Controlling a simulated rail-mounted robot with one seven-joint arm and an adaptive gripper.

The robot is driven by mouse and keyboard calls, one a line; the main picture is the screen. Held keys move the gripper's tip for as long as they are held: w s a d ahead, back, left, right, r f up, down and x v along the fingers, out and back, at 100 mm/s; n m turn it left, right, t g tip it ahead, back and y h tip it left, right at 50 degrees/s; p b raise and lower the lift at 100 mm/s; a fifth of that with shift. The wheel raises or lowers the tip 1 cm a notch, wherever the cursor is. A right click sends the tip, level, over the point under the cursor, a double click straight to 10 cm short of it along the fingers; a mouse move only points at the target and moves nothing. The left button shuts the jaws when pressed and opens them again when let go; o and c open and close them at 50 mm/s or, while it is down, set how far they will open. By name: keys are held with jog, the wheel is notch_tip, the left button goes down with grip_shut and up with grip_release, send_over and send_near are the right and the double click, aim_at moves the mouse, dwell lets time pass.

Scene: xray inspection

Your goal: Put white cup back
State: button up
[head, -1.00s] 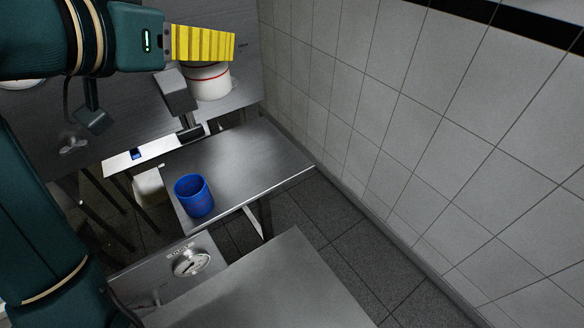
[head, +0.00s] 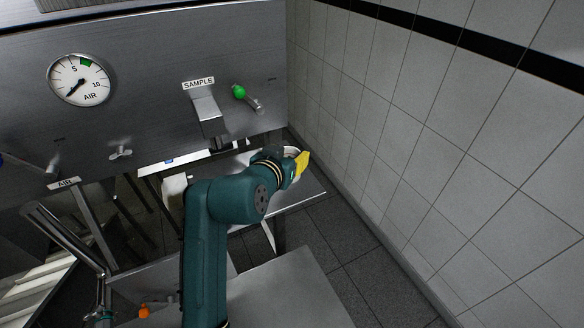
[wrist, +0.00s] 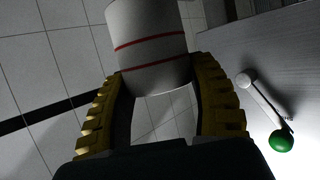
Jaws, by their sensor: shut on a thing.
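The white cup (wrist: 150,40) with two red stripes fills the top middle of the wrist view. My gripper (wrist: 158,76) has its yellow ribbed fingers on either side of the cup's near end and is shut on it. In the head view, the yellow finger of my gripper (head: 302,164) shows over the steel table at the right. Only a pale part of the cup (head: 291,151) shows behind it there. Whether the cup touches the table cannot be told. The blue cup is not visible now.
The steel table (head: 308,190) lies under my gripper, near the tiled wall (head: 400,130) at right. The steel panel behind carries a SAMPLE spout (head: 208,108), a green-knobbed lever (head: 240,92) and an air gauge (head: 78,80). The lever's green knob also shows in the wrist view (wrist: 281,141).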

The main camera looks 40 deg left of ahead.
jog(key=shift+f+p, duration=0.3)
jog(key=shift+f, duration=1.6)
jog(key=shift+f, duration=0.2)
jog(key=o, duration=1.2)
jog(key=shift+r, duration=0.1)
jog(key=shift+r, duration=0.25)
jog(key=b+v, duration=0.2)
jog(key=v, duration=1)
jog(key=shift+f, duration=0.2)
